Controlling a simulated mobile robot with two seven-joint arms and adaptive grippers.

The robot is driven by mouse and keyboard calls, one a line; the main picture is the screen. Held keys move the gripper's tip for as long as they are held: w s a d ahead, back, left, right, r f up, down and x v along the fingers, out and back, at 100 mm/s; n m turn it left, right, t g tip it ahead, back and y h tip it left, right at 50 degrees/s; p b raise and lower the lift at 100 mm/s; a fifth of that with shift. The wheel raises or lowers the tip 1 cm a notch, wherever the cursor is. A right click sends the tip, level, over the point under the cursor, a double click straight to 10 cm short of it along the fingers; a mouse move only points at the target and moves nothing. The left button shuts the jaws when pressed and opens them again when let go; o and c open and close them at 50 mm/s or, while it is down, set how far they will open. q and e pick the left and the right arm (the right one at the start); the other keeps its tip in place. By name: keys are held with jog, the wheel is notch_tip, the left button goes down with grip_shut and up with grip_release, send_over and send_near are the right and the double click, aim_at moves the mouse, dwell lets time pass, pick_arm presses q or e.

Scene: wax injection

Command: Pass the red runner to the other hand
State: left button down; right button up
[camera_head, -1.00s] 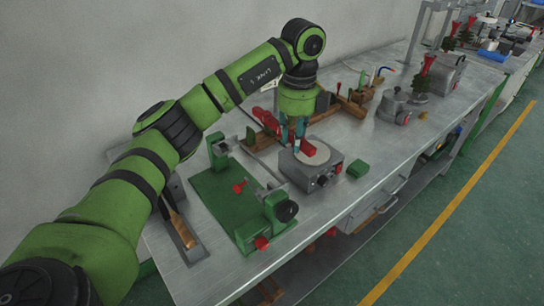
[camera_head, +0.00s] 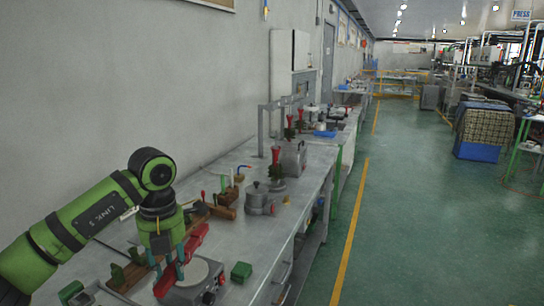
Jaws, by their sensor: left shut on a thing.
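My left gripper (camera_head: 170,272) is at the lower left of the head view, pointing down with its teal fingers shut on the red runner (camera_head: 195,241). The runner is long and slants from lower left to upper right, with a red end showing on each side of the fingers. It is over or close to the round pale plate of a grey device (camera_head: 205,276). I cannot tell whether it touches the plate. My right gripper is not in view.
A grey pot (camera_head: 259,200) and red-topped stands (camera_head: 276,165) are farther along the metal bench (camera_head: 262,232). A green block (camera_head: 241,271) lies right of the device. Wooden tools (camera_head: 222,207) lie behind. The wall is at left, and open floor (camera_head: 400,225) at right.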

pick_arm(q)
jog(key=m, duration=0.2)
jog(key=shift+s+d+f+m, duration=0.1)
jog(key=shift+s+m, duration=0.3)
jog(key=s+d+f+m, duration=0.1)
jog(key=s+m, duration=0.6)
jog(key=m, duration=0.8)
jog(key=s+d+f+m, duration=0.1)
jog(key=s+f+m, duration=0.2)
jog(key=m, duration=1.3)
jog(key=s, duration=0.3)
jog(key=shift+s+f, duration=0.15)
jog(key=shift+s, duration=0.2)
